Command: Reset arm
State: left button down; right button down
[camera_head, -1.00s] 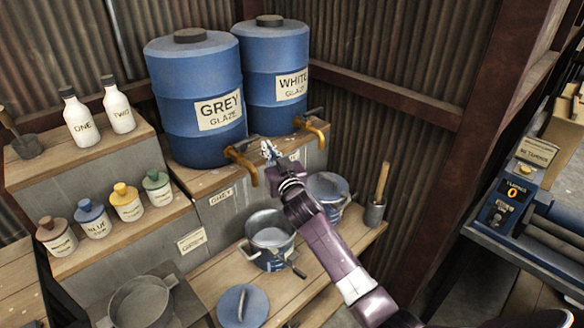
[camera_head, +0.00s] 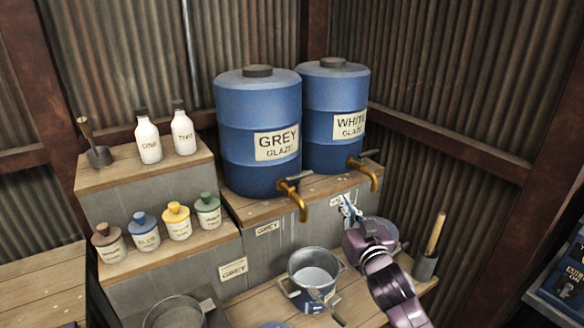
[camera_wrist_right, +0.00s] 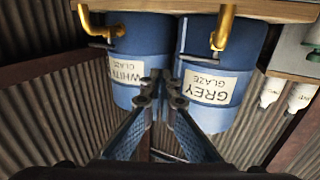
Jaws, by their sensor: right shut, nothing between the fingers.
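My right gripper (camera_head: 347,208) is shut and empty. In the head view it is raised in front of the shelf, below the brass tap of the white glaze barrel (camera_head: 336,118) and apart from it. In the right wrist view, its fingers (camera_wrist_right: 160,92) meet in front of the two blue barrels, which show upside down. The grey glaze barrel (camera_head: 258,105) stands to the left of the white one, also with a brass tap (camera_head: 300,203). My left gripper is not in view.
A metal pot (camera_head: 313,278) with pale liquid stands on the lower bench, left of my right arm. A tool with a wooden handle (camera_head: 436,234) stands in a holder at right. Two white bottles (camera_head: 148,140) and several small jars (camera_head: 176,222) stand on the left shelves.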

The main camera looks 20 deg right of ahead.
jog(key=s+a+f+g, duration=0.3)
jog(key=s+f+g, duration=0.1)
jog(key=s+f, duration=0.5)
jog(key=s+a+f+g, duration=0.2)
jog(key=s+f+g, duration=0.2)
jog(key=s+f, duration=0.5)
jog(key=s+a+f+n+g+y, duration=0.1)
jog(key=s+a+f+g, duration=0.15)
jog(key=s, duration=0.45)
jog(key=s+a+f+n+g, duration=0.1)
jog(key=s+f+g, duration=0.15)
jog(key=s, duration=0.45)
jog(key=s+a+f+n+g+y, duration=0.1)
jog(key=s+a+f+g, duration=0.15)
jog(key=s, duration=0.45)
notch_tip(320, 180, down, 27)
jog(key=s, duration=0.2)
jog(key=s+d+f+b, duration=0.1)
jog(key=s+f, duration=0.7)
jog(key=s+d+f+g, duration=0.1)
jog(key=s+d+f, duration=0.1)
jog(key=s+f, duration=0.6)
jog(key=shift+s+d+f+b, duration=0.25)
jog(key=shift+s+b, duration=0.1)
jog(key=shift+s, duration=0.1)
jog(key=c, duration=2.7)
grip_release()
jog(key=shift+g, duration=0.25)
